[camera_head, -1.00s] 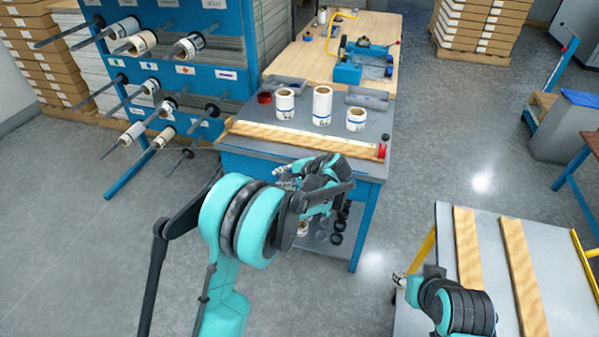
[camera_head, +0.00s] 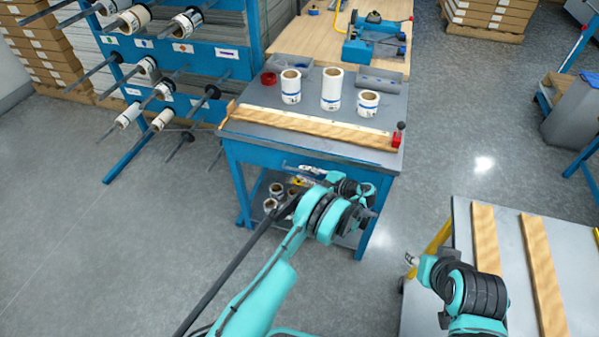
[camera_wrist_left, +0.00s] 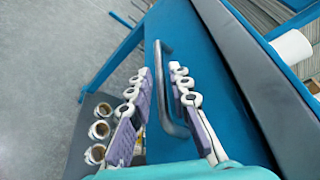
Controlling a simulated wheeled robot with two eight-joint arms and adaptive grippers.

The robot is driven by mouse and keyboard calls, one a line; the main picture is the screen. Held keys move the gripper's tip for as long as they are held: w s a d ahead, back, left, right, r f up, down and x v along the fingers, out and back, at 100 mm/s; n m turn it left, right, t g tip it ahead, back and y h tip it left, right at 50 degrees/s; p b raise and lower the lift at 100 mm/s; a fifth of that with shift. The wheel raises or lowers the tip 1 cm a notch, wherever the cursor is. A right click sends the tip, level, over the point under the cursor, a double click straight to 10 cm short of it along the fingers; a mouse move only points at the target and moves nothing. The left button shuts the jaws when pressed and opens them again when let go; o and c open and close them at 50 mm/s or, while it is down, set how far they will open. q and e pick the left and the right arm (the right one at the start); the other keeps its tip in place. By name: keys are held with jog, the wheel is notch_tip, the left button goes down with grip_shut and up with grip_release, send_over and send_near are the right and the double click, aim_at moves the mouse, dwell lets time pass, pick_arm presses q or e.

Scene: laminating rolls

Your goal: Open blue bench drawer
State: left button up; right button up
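The blue bench (camera_head: 236,172) stands ahead, its blue drawer front (camera_head: 270,154) under the grey top and looking closed. In the left wrist view, the drawer front (camera_wrist_left: 200,62) carries a grey bar handle (camera_wrist_left: 167,88). My left gripper (camera_head: 304,176) is at this front in the head view. In the left wrist view, the left gripper (camera_wrist_left: 162,72) is open, its fingers on either side of the handle. Contact with the bar cannot be told. My right gripper (camera_head: 410,261) is by the right-hand table; its finger gap is too small to tell.
White rolls (camera_head: 331,90) and a wooden strip (camera_head: 305,124) lie on the bench top. More rolls (camera_head: 276,190) sit on the lower shelf. A roll rack (camera_head: 180,72) stands at left. A table with wooden strips (camera_head: 485,250) is at right. The floor at left is clear.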

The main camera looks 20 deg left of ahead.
aim_at(299, 170)
pick_arm(q)
jog(key=shift+b+x, duration=0.35)
jog(key=shift+x, duration=1.3)
grip_shut()
